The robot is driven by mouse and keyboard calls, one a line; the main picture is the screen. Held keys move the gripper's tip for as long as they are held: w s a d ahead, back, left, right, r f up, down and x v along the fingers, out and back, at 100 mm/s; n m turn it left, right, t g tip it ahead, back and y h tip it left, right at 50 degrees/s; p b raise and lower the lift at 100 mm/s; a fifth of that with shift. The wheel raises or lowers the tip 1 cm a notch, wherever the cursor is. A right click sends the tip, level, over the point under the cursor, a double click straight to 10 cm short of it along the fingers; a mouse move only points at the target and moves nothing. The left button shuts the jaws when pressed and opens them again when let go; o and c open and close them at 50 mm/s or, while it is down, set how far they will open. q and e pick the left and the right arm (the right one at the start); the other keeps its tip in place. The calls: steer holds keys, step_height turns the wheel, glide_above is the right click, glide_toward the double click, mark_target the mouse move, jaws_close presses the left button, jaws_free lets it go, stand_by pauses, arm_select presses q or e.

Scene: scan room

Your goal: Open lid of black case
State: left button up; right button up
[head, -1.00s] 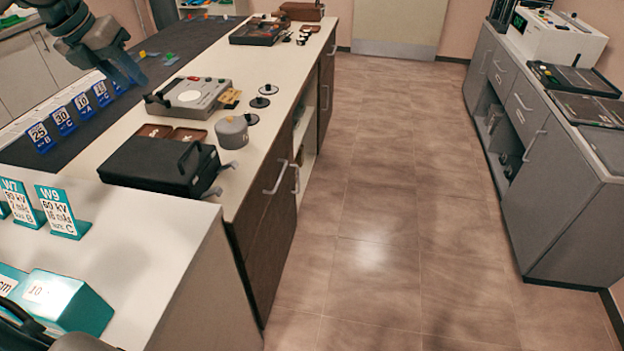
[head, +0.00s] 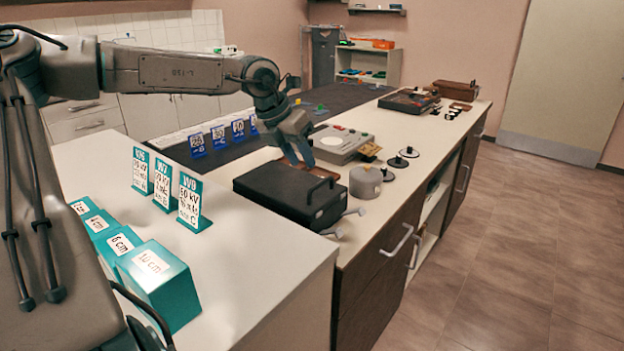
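The black case (head: 282,196) lies flat on the white counter with its lid shut. Its dark handle (head: 322,184) is on the right side of the case, and two grey lever-like parts (head: 334,231) stick out at its front right edge. My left gripper (head: 301,163) points down over the far side of the case, near its back edge. Its fingers look apart, with nothing seen between them. I cannot tell whether the fingertips touch the case. My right gripper is not in view.
Brown trays behind the case are partly hidden by my gripper. A grey device (head: 341,143) and a round grey pot (head: 366,182) stand close by. Teal blocks (head: 158,283) and standing label cards (head: 190,203) are at the left. The floor at right is clear.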

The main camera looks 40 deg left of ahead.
arm_select(q)
steer(key=x, duration=0.6)
steer(key=shift+w+f, duration=0.15)
steer(key=shift+f, duration=0.15)
steer(key=shift+w+f, duration=0.1)
steer(key=shift+f, duration=0.1)
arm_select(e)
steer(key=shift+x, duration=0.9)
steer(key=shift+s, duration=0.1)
arm_select(q)
jaws_close()
